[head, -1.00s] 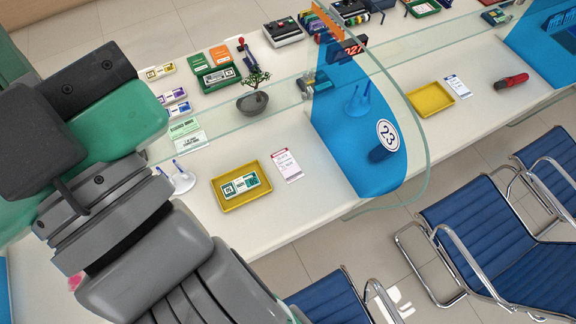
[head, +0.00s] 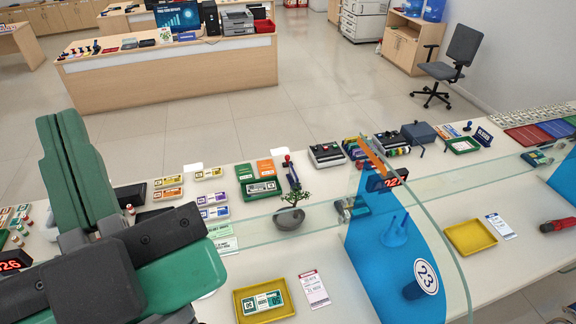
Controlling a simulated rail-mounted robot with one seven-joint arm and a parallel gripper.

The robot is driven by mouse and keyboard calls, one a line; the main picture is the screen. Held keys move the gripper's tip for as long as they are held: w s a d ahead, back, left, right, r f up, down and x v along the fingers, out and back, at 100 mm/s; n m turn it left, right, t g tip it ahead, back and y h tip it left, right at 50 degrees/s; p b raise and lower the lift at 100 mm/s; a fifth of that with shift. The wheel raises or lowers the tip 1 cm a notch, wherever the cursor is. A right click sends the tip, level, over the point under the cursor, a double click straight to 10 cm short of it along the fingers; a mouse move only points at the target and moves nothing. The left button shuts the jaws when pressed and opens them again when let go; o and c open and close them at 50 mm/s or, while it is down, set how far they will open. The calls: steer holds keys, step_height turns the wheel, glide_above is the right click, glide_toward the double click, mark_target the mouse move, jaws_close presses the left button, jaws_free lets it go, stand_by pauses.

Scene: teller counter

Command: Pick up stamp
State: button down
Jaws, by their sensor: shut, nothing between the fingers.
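In the head view, an upright item with a red knob (head: 287,158) that looks like a stamp stands behind the glass, beside a green tray (head: 280,187). A blue-knobbed item (head: 467,128), also like a stamp, stands at the far right of the counter. Small stamp-like pieces (head: 130,209) stand at the left near my arm. I cannot tell which one is the task's stamp. My arm's green and grey links fill the lower left and hide part of the counter. My gripper is not in view.
A glass screen with a blue panel (head: 390,260) crosses the counter (head: 350,300). A plant pot (head: 290,218) sits near the glass. One yellow tray (head: 287,312) holds banknotes; another yellow tray (head: 470,237) is empty. Note bundles (head: 213,198) lie beside my arm.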

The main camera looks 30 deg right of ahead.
stand_by(0.3)
steer(key=shift+c, duration=2.1)
jaws_free()
